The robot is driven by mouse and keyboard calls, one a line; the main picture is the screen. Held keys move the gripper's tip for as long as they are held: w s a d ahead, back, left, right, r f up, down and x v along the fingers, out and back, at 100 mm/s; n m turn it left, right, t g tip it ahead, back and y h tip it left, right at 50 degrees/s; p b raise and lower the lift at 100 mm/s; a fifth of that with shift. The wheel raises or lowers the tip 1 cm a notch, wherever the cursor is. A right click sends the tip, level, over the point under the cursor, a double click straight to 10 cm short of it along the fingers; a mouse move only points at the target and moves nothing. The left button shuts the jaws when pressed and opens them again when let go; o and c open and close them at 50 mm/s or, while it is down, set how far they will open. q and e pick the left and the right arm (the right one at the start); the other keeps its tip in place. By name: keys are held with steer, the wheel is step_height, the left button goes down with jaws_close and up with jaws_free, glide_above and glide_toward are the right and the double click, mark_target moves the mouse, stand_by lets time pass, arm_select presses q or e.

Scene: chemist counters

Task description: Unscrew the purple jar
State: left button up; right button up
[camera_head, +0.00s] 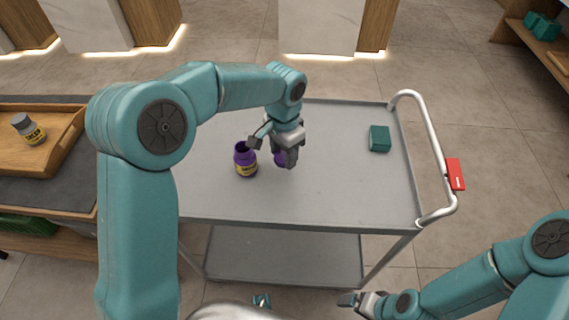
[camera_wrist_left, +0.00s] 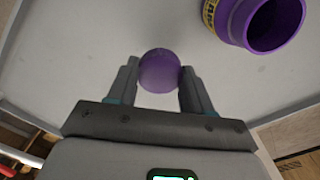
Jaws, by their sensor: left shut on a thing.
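The purple jar (camera_head: 246,161) with a yellow label stands upright on the grey cart top. Its mouth is open and dark inside; it also shows in the left wrist view (camera_wrist_left: 262,22) at the upper right. My left gripper (camera_head: 273,150) is just right of the jar. It is shut on a round purple lid (camera_wrist_left: 159,72), which sits between its two fingers, apart from the jar. In the head view the lid (camera_head: 280,159) is partly hidden by the gripper. My right gripper (camera_head: 362,302) is low in front of the cart; its fingers are too small to read.
The cart top (camera_head: 340,190) is mostly clear. A green box (camera_head: 379,138) lies at its right, near the metal handle (camera_head: 432,130).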

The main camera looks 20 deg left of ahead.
mark_target(284, 172)
arm_select(q)
step_height(284, 172, down, 5)
steer(key=shift+r, duration=0.1)
steer(key=shift+f+b, duration=0.2)
steer(key=shift+b, duration=0.15)
steer(key=o, duration=1.2)
steer(key=shift+c, duration=0.2)
